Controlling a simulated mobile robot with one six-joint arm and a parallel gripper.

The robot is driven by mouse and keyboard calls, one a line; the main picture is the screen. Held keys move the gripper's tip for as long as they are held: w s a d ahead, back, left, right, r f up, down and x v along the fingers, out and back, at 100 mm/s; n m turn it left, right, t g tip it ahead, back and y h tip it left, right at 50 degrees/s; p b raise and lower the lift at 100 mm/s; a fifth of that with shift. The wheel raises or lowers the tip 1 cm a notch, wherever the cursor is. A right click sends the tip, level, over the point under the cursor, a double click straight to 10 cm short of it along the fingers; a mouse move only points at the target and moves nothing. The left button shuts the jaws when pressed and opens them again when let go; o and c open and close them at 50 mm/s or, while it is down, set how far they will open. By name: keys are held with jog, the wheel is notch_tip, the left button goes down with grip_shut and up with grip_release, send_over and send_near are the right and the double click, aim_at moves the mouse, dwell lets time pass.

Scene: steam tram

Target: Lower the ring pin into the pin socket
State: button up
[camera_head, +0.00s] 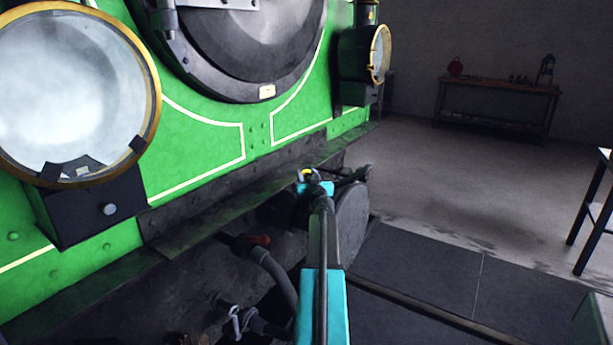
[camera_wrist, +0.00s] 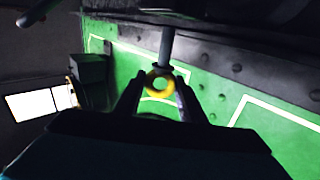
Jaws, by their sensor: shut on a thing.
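The ring pin has a yellow ring (camera_wrist: 150,80) and a grey shaft (camera_wrist: 165,48). In the wrist view my gripper (camera_wrist: 159,88) is shut on the ring, one dark finger on each side. The shaft runs away from the fingers towards the dark edge at the top of that view. I cannot make out the pin socket in either view, nor whether the shaft's tip touches anything.
The green tram front (camera_head: 200,135) and its dark ledge (camera_head: 225,200) stand close on the left. A large lamp (camera_head: 80,85) juts out there. A hose (camera_head: 275,272) hangs below the beam. A workbench (camera_head: 497,100) stands far back.

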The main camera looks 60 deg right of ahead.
jog(key=shift+f+b, duration=1.45)
jog(key=shift+b, duration=0.5)
